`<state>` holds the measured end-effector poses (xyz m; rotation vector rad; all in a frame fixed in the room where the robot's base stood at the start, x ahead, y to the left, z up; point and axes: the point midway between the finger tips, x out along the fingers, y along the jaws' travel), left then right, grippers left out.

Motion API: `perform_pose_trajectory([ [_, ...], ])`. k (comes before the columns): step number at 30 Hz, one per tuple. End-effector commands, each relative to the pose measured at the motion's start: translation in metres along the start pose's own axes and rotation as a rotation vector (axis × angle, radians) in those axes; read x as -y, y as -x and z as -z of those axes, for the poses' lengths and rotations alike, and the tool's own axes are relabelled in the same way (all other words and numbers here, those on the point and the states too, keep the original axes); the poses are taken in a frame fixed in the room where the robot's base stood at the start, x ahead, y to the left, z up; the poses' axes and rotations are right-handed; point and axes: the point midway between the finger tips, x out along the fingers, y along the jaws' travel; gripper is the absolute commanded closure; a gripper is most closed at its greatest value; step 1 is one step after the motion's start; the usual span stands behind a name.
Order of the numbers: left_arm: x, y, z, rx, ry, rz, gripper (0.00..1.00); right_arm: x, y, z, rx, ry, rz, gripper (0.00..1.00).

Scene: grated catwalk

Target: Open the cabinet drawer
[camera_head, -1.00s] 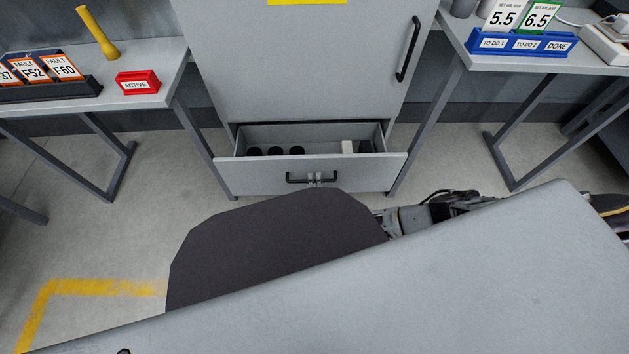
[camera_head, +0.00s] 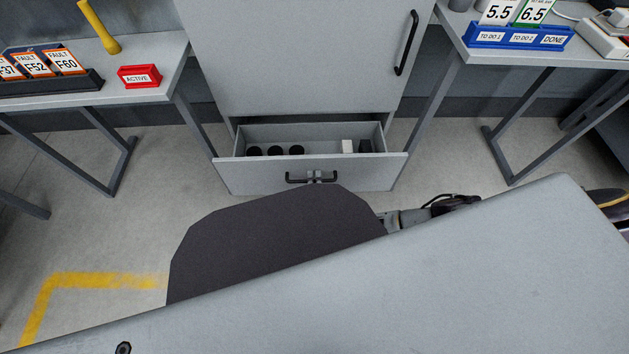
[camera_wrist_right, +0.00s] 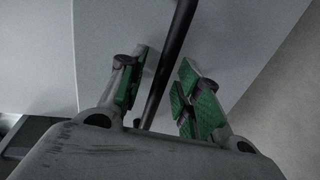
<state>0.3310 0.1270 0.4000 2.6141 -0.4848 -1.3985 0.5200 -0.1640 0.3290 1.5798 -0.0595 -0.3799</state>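The grey cabinet (camera_head: 295,60) stands ahead. Its bottom drawer (camera_head: 240,175) is pulled partly out, with its inside showing. Several small dark round items (camera_head: 275,151) and a white block (camera_head: 347,146) are in it. A black bar handle (camera_head: 297,180) is on the drawer front. My right gripper's fingertips (camera_head: 318,177) are at the handle's middle. In the right wrist view, the handle bar (camera_wrist_right: 165,65) runs between the green-padded fingers of my right gripper (camera_wrist_right: 160,92), which stand apart with visible gaps beside the bar. My left gripper is not in view.
A table (camera_head: 150,95) with a red ACTIVE holder (camera_head: 139,77) and a yellow tool is at left. Another table (camera_head: 480,55) with a blue card holder (camera_head: 518,38) is at right. My own body hides the floor below the drawer.

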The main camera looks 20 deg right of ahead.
Motion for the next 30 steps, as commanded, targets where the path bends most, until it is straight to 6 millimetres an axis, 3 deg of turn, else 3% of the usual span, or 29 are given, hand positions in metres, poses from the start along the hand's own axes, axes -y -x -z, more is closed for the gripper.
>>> perform_pose_trajectory([
  [14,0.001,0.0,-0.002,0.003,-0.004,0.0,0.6,-0.006,0.001,0.0,0.0,-0.002,0.0,0.66],
  [26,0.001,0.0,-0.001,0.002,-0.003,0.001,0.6,-0.038,0.006,0.0,0.002,-0.002,-0.007,0.66],
  [30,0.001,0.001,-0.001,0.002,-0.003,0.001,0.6,-0.054,0.008,0.0,0.003,-0.005,-0.013,0.5],
])
